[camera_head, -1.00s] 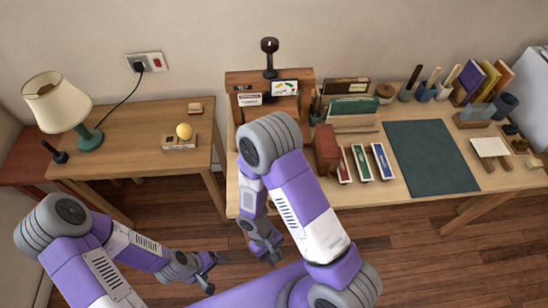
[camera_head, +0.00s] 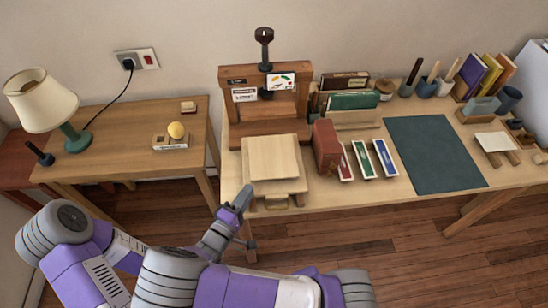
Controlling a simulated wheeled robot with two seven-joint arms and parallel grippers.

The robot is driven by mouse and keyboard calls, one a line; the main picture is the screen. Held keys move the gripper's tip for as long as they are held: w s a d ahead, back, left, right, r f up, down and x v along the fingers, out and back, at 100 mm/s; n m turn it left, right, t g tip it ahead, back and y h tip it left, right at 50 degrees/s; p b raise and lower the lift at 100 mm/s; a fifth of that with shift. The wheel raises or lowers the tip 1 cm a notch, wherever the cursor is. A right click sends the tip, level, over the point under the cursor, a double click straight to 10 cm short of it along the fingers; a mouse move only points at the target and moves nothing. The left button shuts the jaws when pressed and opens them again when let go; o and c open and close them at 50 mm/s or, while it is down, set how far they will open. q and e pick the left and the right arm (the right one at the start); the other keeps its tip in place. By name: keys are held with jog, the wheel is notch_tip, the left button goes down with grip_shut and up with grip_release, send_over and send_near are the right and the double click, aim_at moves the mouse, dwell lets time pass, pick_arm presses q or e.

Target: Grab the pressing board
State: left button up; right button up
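A pale wooden board (camera_head: 270,157), which looks like the pressing board, lies flat on the light wooden bench, in front of the brown press. It rests on a wider wooden piece (camera_head: 296,187), whose front edge shows below it.
The brown press (camera_head: 265,105) with a dark screw handle stands behind the board. A reddish-brown box (camera_head: 326,146) and several coloured narrow trays stand close on the right. A green mat (camera_head: 434,153) lies farther right. A side table (camera_head: 130,135) with a lamp stands left, across a gap.

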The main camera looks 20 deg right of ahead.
aim_at(259, 188)
jog(key=x, duration=0.5)
jog(key=shift+d, duration=0.5)
jog(key=shift+s, duration=0.1)
grip_shut()
